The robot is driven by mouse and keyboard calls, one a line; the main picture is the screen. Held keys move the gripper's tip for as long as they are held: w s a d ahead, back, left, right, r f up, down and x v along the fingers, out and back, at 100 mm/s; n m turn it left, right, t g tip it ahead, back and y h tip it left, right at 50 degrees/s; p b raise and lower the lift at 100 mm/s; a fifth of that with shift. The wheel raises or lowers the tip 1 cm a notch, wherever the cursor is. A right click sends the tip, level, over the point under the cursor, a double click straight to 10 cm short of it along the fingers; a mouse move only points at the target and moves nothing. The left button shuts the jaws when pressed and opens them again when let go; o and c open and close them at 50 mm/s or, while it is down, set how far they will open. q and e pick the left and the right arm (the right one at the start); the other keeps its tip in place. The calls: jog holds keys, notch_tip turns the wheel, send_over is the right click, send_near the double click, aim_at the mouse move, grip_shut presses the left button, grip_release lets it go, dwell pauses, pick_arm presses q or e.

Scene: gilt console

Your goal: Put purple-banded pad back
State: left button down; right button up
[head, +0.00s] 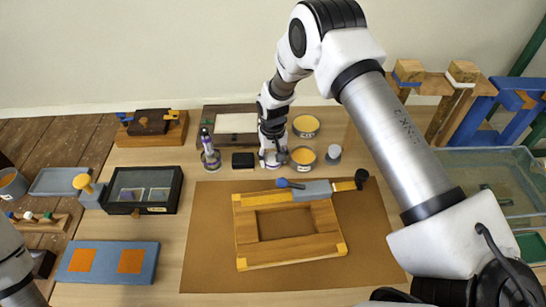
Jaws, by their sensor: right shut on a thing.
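My right gripper (272,161) is low over the back of the table, between a black block and an orange-topped round tin. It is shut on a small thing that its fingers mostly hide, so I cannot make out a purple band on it. A clear jar (211,161) to its left holds a slim upright item with purple and white on it (206,140). I cannot tell whether that item is a pad. My left gripper is outside the picture; only part of my left arm shows at the left edge.
The black block (242,160), orange-topped tins (306,125) (302,156) and a grey-white cylinder (334,153) stand close by. A wooden frame (245,226) with a grey-bladed tool (312,190) lies on the brown mat (210,250). An open box (208,113) is behind.

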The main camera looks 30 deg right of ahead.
aim_at(273, 157)
jog(key=o, duration=1)
jog(key=shift+f, duration=0.1)
notch_tip(273, 157, up, 12)
jog(key=shift+r+b, duration=0.2)
jog(key=shift+b, duration=1)
